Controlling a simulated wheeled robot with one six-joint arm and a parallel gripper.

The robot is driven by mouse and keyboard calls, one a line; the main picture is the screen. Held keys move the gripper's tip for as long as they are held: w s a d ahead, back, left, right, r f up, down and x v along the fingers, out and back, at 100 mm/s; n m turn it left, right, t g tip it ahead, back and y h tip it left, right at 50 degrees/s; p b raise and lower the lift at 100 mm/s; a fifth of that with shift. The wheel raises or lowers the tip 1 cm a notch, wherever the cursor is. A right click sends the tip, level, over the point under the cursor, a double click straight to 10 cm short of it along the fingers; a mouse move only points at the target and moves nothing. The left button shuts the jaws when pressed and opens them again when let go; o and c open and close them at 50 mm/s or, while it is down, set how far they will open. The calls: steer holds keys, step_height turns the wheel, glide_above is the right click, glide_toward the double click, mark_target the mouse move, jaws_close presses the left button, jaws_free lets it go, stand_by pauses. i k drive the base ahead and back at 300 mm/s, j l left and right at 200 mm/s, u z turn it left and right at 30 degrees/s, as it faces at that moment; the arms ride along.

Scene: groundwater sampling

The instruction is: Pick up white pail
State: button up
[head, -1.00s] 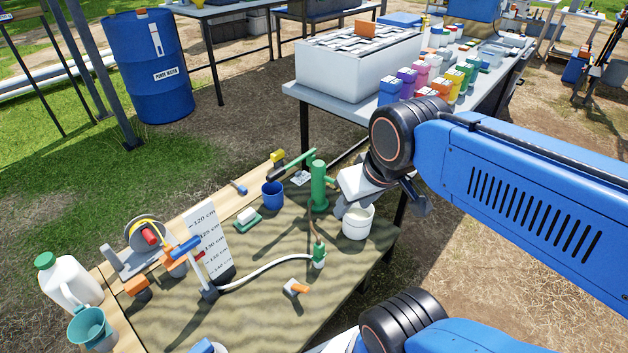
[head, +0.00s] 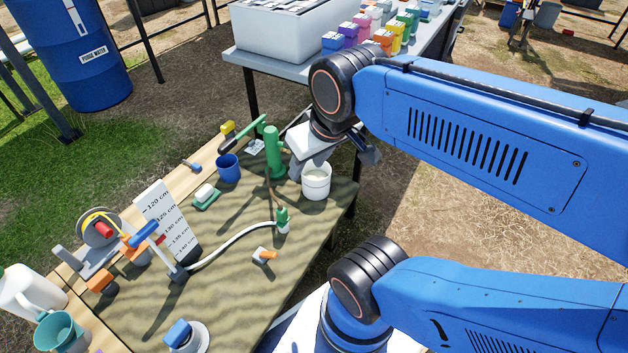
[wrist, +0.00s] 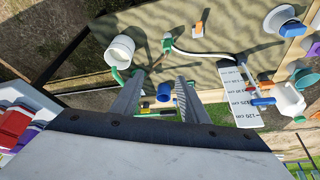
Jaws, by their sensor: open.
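The white pail (head: 316,184) stands upright on the table, near its right edge in the head view, just right of the green hand pump (head: 273,152). In the wrist view the pail (wrist: 119,51) is at the upper left, its open mouth partly showing. My gripper (wrist: 158,88) is open and empty, its two fingers apart. The pail lies beyond and left of the fingers in the wrist view, not between them. In the head view my wrist hangs over the pail's back side and hides part of the space there.
A blue cup (head: 228,168) and a green tray with a sponge (head: 206,196) stand left of the pump. A hose (head: 232,244) curves across the table. A higher table (head: 296,70) with a white box and coloured bottles is behind.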

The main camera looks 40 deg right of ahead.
mark_target(315, 182)
steer(key=k+l+z, duration=0.1)
steer(key=z, duration=0.4)
steer(key=k+l+z, duration=0.25)
steer(key=z, duration=0.25)
steer(key=k, duration=0.05)
